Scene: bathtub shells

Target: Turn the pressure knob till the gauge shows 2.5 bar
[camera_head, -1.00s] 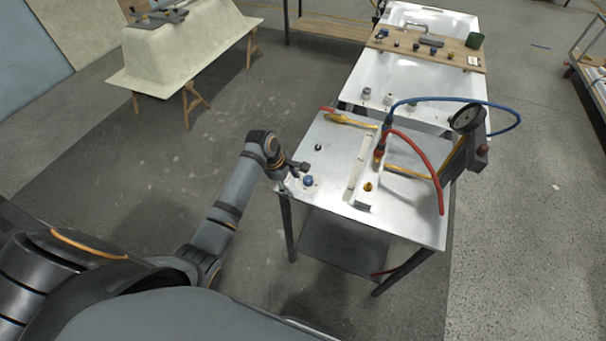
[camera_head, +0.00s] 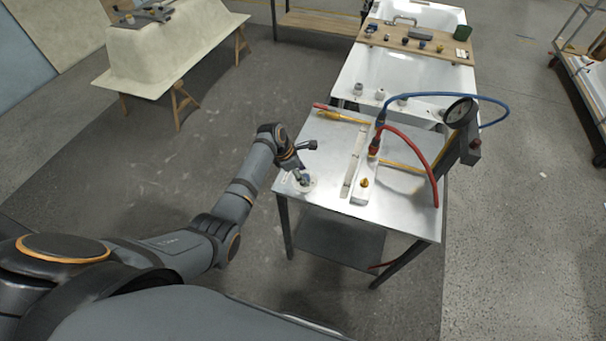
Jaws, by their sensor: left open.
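I cannot tell whether the fingers touch the knob. My right gripper is not in view.
A red hose (camera_head: 425,153) and a blue hose (camera_head: 480,98) arch over the bench's right half. A brass fitting (camera_head: 365,183) sits on a raised strip mid-bench. A white tub (camera_head: 415,70) with a wooden board stands behind. The bench's front middle is clear.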

